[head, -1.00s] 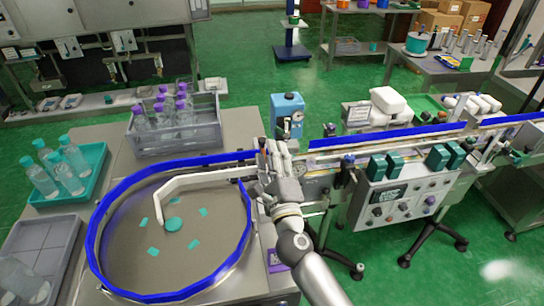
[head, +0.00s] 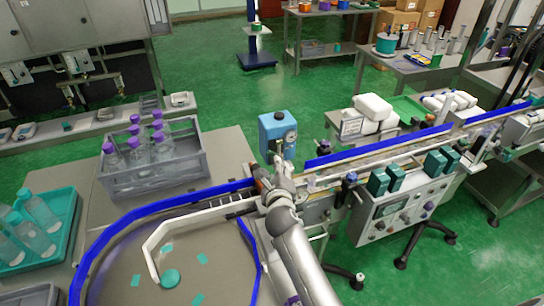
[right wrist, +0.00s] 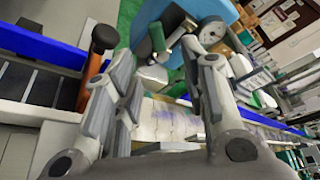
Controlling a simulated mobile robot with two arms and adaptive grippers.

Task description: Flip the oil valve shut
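A blue oil unit (head: 272,130) with a round gauge (head: 290,137) stands behind the conveyor in the head view. In the right wrist view the blue body (right wrist: 200,10) is at the top, with the gauge (right wrist: 214,31) below it. A green lever-like handle (right wrist: 157,38) and a metal fitting (right wrist: 181,32) sit beside the gauge. I cannot tell the valve's exact position. My right gripper (head: 268,177) is just in front of the blue unit, above the conveyor's left end. In the right wrist view its fingers (right wrist: 163,80) are spread and empty, apart from the handle. My left gripper is not in view.
An orange post with a black knob (right wrist: 103,38) stands close to the left finger. A blue-railed conveyor (head: 385,146) runs right. A round turntable (head: 120,278) with a white guide arm is at lower left. A grey crate (head: 155,170) of bottles stands behind it.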

